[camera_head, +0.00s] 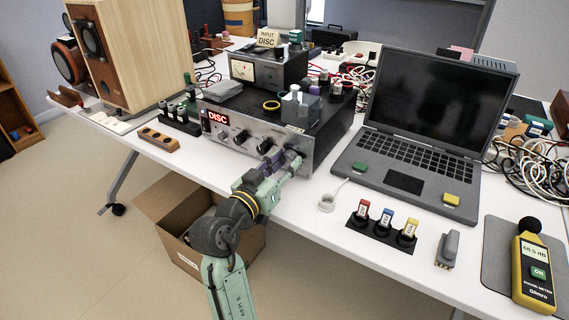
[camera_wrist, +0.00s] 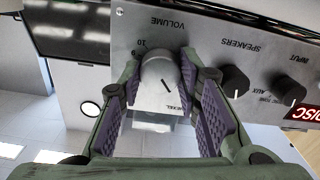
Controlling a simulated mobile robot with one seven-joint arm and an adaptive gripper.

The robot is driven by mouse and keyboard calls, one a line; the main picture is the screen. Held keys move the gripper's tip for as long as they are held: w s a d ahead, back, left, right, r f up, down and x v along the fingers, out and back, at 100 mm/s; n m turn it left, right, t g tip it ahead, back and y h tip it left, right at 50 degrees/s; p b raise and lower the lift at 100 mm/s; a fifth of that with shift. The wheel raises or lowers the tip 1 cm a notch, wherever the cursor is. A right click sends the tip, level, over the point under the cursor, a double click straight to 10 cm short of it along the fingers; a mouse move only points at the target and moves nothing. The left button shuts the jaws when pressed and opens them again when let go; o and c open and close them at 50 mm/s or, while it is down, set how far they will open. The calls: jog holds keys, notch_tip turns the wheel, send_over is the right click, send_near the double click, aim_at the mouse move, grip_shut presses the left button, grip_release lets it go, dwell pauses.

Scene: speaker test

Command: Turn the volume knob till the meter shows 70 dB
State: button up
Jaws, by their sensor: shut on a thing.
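My gripper (camera_head: 288,160) is at the right end of the amplifier's front panel (camera_head: 237,138). In the wrist view, its purple-padded fingers (camera_wrist: 160,80) are on both sides of the silver volume knob (camera_wrist: 158,70), shut on it. The panel appears upside down there, with "VOLUME" and a "10" by the knob. A dark pointer line shows on the knob face. In the head view my gripper hides most of the knob. The yellow sound meter (camera_head: 534,275) lies at the lower right; its small display seems to read 68.5 dB.
The SPEAKERS knob (camera_wrist: 233,81) and INPUT knob (camera_wrist: 288,91) sit beside the volume knob. The display reads DISC. A laptop (camera_head: 415,120) stands right of the amplifier. A rack of coloured plugs (camera_head: 376,238) lies in front. An open cardboard box (camera_head: 165,205) is below the table.

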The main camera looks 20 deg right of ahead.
jog(key=shift+f+m+b, duration=0.2)
jog(key=shift+m+b, duration=0.4)
jog(key=shift+b, duration=0.35)
jog(key=shift+r+m, duration=0.2)
jog(key=shift+m, duration=0.2)
jog(key=o, duration=1.1)
jog(key=shift+o, duration=0.2)
jog(key=v, duration=1.2)
